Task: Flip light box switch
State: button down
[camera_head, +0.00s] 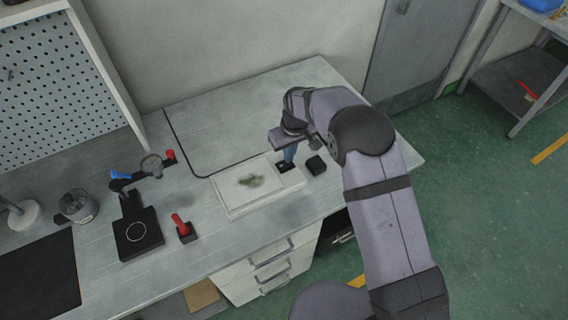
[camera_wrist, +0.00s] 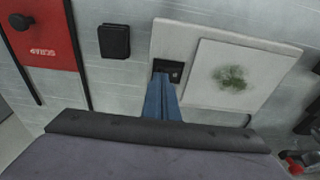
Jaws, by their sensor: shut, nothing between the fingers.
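The white light box (camera_head: 234,204) lies on the workbench, with a paler panel bearing a dark green patch. It also shows in the wrist view (camera_wrist: 212,98). Its small black switch (camera_wrist: 175,67) sits in the box's narrow end strip; in the head view the switch (camera_head: 284,168) is partly covered by my fingers. My gripper (camera_head: 288,160) points down over the switch, its blue fingers shut together and empty. In the wrist view the fingertips (camera_wrist: 165,80) overlap the lower left of the switch; I cannot tell whether they touch it.
A small black block (camera_head: 316,165) stands just right of the light box. A red panel with a black knob (camera_wrist: 42,38) shows in the wrist view. A black stand (camera_head: 138,238) and a red-handled item (camera_head: 182,227) are to the left. Bare bench lies behind the box.

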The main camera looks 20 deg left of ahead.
jog(key=shift+f, duration=0.5)
jog(key=shift+r, duration=0.1)
dwell(0.3)
jog(key=shift+r+p, duration=2)
jog(key=shift+r, duration=1.4)
